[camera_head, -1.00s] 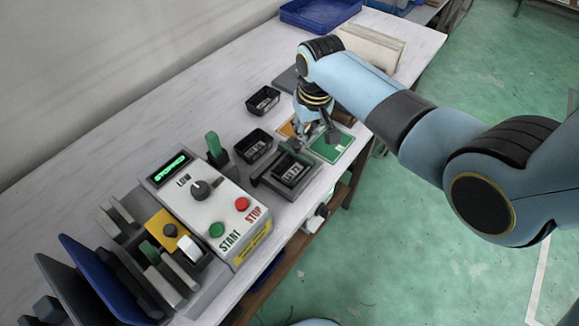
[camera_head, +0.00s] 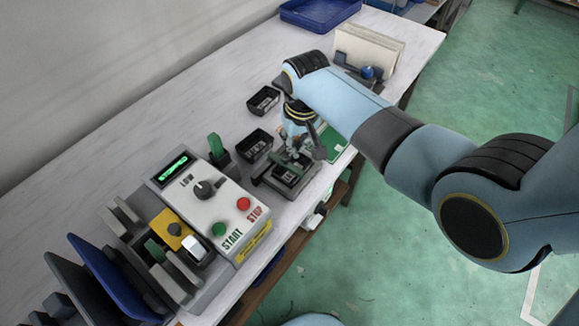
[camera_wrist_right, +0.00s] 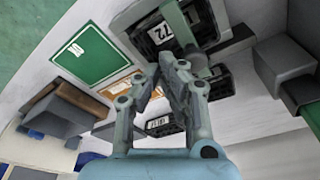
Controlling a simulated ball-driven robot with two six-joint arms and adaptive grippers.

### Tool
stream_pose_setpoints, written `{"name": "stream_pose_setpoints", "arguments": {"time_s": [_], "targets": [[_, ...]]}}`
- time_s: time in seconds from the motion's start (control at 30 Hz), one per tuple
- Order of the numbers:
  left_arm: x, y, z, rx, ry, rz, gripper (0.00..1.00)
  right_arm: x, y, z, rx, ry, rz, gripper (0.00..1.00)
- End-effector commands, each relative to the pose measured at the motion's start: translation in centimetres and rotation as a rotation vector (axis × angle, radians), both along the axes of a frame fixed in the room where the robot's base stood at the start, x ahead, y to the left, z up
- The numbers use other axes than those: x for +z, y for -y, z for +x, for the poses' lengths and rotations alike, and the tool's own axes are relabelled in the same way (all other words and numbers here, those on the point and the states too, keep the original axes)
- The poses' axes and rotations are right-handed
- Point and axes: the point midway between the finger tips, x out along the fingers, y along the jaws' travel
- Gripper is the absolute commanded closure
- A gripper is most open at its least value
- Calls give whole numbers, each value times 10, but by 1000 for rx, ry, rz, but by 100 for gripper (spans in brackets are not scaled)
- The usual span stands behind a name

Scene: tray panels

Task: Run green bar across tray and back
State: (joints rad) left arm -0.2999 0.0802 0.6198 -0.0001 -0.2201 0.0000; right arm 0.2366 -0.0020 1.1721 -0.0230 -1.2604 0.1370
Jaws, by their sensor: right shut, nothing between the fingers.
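A tray marked 72 (camera_wrist_right: 170,32) sits in the grey fixture (camera_head: 262,180) at the table's front edge; the head view shows it (camera_head: 287,174) partly hidden by my gripper. A grey-green bar (camera_wrist_right: 174,18) lies over this tray in the right wrist view, with a round part near its lower end. My right gripper (camera_head: 292,155) is shut and empty, low over the far end of the fixture. In the wrist view its fingertips (camera_wrist_right: 165,65) are close to the bar's lower end; I cannot tell whether they touch. My left gripper is out of view.
Two black trays (camera_head: 254,145) (camera_head: 263,100) stand behind the fixture. A control box (camera_head: 207,205) with a green-lit display stands to the left, an upright green piece (camera_head: 215,145) beside it. A green card (camera_head: 333,142) lies to the right. The white table is clear toward the wall.

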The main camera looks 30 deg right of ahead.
Motion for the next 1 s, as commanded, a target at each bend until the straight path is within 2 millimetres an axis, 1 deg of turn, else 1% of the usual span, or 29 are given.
{"name": "stream_pose_setpoints", "arguments": {"time_s": [1.0], "targets": [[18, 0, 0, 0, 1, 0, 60, 1, -39, -16, 0, 0, 2, 100]]}}
